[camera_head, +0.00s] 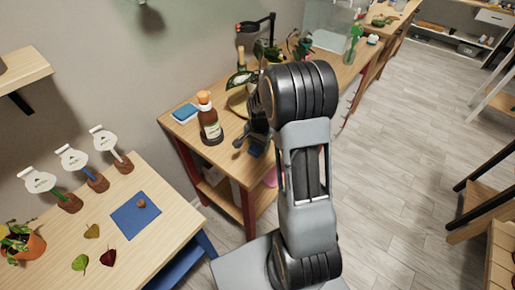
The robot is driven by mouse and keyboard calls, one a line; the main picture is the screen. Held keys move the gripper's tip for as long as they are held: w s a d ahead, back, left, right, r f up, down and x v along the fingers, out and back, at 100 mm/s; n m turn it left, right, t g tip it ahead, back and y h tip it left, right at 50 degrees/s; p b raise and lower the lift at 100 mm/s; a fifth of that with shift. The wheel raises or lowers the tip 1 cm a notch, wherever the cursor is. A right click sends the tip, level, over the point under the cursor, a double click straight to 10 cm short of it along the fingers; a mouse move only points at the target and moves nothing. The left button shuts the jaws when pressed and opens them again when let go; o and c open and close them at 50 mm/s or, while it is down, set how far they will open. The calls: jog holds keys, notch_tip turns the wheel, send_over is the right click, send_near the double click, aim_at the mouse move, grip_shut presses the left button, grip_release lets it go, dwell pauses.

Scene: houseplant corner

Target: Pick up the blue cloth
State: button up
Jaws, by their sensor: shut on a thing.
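My gripper (251,145) is beside the front edge of the wooden workbench, to the right of the brown bottle. It is shut on a small dark blue piece, which looks like the blue cloth (257,150). My arm hides part of the gripper and the bench behind it, so the cloth's full shape and whether it touches the bench cannot be told.
A brown bottle with an orange cap (209,120) stands close left of my gripper. The left table holds a blue mat (128,224), leaves and plant labels.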

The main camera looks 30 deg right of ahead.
jog(key=shift+c, duration=0.7)
jog(key=shift+r, duration=0.5)
notch_tip(320, 180, up, 2)
jog(key=shift+r, duration=0.15)
jog(key=s+d+r+b, duration=0.2)
jog(key=s+d+r, duration=0.7)
jog(key=s, duration=0.1)
jog(key=shift+s+r, duration=0.35)
